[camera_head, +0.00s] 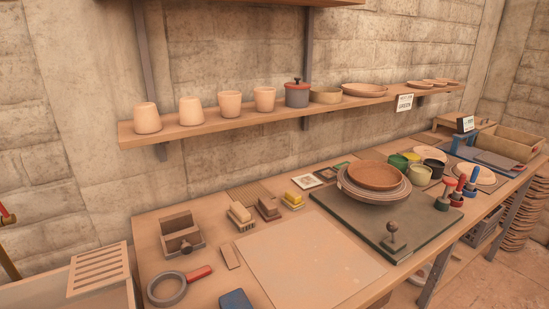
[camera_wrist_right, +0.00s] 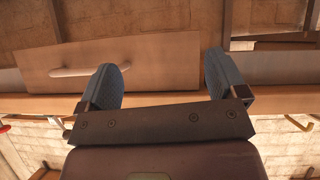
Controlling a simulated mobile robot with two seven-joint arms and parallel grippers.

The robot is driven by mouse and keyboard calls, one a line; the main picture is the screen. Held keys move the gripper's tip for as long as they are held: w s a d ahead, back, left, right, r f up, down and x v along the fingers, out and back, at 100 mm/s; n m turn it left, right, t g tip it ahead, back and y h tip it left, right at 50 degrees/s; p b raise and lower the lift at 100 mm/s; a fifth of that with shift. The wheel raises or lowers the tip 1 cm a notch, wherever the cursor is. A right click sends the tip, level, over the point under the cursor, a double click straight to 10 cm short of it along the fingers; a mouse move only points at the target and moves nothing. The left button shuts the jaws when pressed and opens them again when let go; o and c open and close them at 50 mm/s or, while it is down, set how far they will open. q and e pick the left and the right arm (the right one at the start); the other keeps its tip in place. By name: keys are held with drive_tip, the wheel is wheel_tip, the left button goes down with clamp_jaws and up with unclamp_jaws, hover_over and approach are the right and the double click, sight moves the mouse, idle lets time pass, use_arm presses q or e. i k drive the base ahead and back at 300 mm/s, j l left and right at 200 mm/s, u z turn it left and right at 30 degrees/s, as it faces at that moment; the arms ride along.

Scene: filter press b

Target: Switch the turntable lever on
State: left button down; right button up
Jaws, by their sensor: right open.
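The turntable (camera_head: 375,190) is a round grey disc with a brown clay dish (camera_head: 376,175) on top. It sits on a dark flat base board (camera_head: 345,212) on the workbench. The lever (camera_head: 392,232), a short stem with a round knob, stands on the front part of this base and appears roughly upright. My right gripper (camera_wrist_right: 163,82) shows only in the right wrist view, with its two blue-grey fingers wide apart and nothing between them. The lever cannot be made out in that view. My left gripper is in neither view.
A pale board (camera_head: 308,262) lies left of the turntable base. Several glaze jars and red and blue handled tools (camera_head: 461,188) stand right of it. A shelf (camera_head: 200,131) with cups runs above. The right wrist view faces a wooden panel (camera_wrist_right: 150,62) with a pale handle.

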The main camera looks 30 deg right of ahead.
sight(392, 226)
drive_tip(key=k+z, duration=0.1)
drive_tip(key=z, duration=0.35)
drive_tip(key=k+l+z, duration=0.1)
drive_tip(key=z, duration=0.4)
drive_tip(key=k+l+z, duration=0.1)
drive_tip(key=z, duration=0.35)
drive_tip(key=i+l, duration=0.05)
drive_tip(key=l, duration=0.05)
